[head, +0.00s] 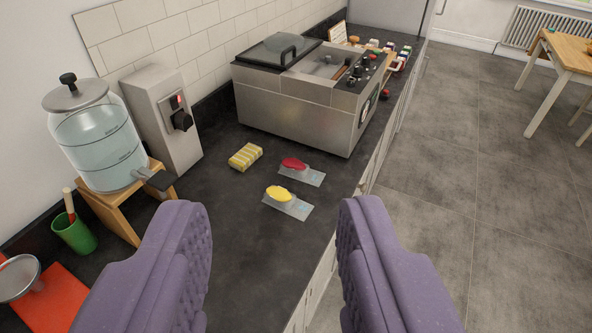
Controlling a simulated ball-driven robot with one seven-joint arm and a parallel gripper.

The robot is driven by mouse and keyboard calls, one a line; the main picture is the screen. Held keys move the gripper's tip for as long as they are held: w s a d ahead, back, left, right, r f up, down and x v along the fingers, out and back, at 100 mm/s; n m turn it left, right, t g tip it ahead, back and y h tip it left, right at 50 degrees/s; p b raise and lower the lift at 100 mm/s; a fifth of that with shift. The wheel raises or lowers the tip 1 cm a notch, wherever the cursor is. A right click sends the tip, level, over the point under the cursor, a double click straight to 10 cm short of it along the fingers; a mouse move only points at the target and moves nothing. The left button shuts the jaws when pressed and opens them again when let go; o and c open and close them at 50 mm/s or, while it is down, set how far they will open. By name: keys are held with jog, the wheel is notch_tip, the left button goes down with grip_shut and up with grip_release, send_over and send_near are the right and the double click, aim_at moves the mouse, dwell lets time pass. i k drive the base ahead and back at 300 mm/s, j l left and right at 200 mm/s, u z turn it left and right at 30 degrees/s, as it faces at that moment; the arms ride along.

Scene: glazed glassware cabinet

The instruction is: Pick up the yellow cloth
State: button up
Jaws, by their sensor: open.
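A folded yellow cloth with white stripes (245,156) lies on the dark countertop, left of the middle of the head view and in front of the steel appliance. My gripper (274,212) shows as two purple, padded fingers at the bottom. They are wide apart with nothing between them. The cloth is farther away than the fingertips, clear of both fingers, and in full view.
A yellow lump (278,193) and a red lump (294,164) sit on clear slips right of the cloth. A steel appliance (296,103) stands behind. A glass dispenser (98,146) on a wooden stand and a green cup (76,235) are at left. The counter edge runs along the right.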

aim_at(243, 158)
jog(key=i+l+u, duration=0.15)
jog(key=u, duration=0.2)
jog(key=i+l+u, duration=0.2)
jog(key=u, duration=0.15)
jog(key=i+l+u, duration=0.1)
jog(key=l+u, duration=0.25)
jog(key=i+l+u, duration=0.1)
jog(key=l, duration=0.3)
jog(key=i+l, duration=0.2)
jog(key=l, duration=0.2)
jog(key=i+l+u, duration=0.15)
jog(key=l, duration=0.25)
jog(key=i+l+u, duration=0.1)
jog(key=l, duration=0.35)
jog(key=i+l, duration=0.15)
jog(key=l, duration=0.25)
jog(key=i+l, duration=0.1)
jog(key=l, duration=0.25)
jog(key=i+l, duration=0.1)
jog(key=l, duration=0.65)
jog(key=i+u, duration=0.05)
jog(key=i, duration=0.05)
